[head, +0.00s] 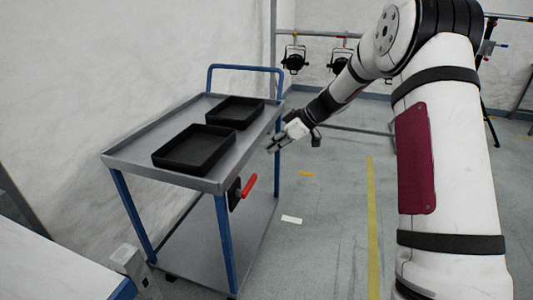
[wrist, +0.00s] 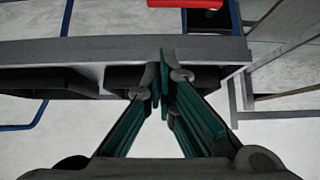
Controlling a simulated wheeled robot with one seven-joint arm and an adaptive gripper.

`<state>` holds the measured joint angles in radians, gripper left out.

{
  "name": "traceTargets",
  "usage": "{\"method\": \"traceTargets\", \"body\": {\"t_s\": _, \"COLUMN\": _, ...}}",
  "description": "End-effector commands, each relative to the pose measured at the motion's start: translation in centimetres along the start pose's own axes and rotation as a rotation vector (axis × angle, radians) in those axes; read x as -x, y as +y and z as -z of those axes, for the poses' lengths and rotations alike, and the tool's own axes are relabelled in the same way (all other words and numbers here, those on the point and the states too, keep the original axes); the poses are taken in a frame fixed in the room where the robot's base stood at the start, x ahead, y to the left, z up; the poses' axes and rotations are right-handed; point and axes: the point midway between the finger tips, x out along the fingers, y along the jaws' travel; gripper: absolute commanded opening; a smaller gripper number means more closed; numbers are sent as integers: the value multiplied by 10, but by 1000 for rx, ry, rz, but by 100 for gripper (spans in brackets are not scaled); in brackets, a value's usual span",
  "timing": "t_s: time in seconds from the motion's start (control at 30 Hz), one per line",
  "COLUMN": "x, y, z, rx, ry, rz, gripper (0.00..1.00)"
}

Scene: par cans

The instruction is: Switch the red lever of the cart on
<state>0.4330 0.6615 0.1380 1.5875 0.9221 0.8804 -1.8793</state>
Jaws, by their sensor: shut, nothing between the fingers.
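The cart (head: 130,156) has a grey top and blue legs. Its red lever (head: 249,186) is on a dark mount below the top, near the front right leg, and points up and to the right. The red lever also shows at the top edge of the wrist view (wrist: 186,3), partly cut off. My gripper (head: 270,148) is shut and empty beside the cart's right edge, above and to the right of the lever. In the wrist view, the closed fingertips of my gripper (wrist: 164,60) overlap the grey cart edge; I cannot tell if they touch it.
Two black trays (head: 195,165) (head: 235,122) lie on the cart top. A white wall stands behind the cart. Stage lamps (head: 294,59) hang from a bar at the back. The floor right of the cart is open, with a yellow line (head: 372,220). A white table (head: 45,270) is at the lower left.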

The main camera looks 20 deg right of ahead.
Motion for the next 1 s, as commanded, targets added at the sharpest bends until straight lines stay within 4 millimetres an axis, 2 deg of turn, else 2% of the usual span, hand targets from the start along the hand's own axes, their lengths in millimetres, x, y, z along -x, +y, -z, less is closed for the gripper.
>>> {"method": "traceTargets", "body": {"t_s": 0.3, "x": -63, "y": -1, "z": 0, "rx": 1, "ry": -1, "rz": 3, "gripper": 0}}
{"method": "traceTargets", "body": {"t_s": 0.47, "x": -91, "y": -1, "z": -3, "rx": 0, "ry": -2, "rz": 2, "gripper": 0}}
{"method": "traceTargets", "body": {"t_s": 0.7, "x": -110, "y": -1, "z": -24, "rx": 0, "ry": 0, "rz": 1, "gripper": 0}}
{"method": "traceTargets", "body": {"t_s": 1.0, "x": -113, "y": 0, "z": -28, "rx": 1, "ry": 0, "rz": 0, "gripper": 0}}
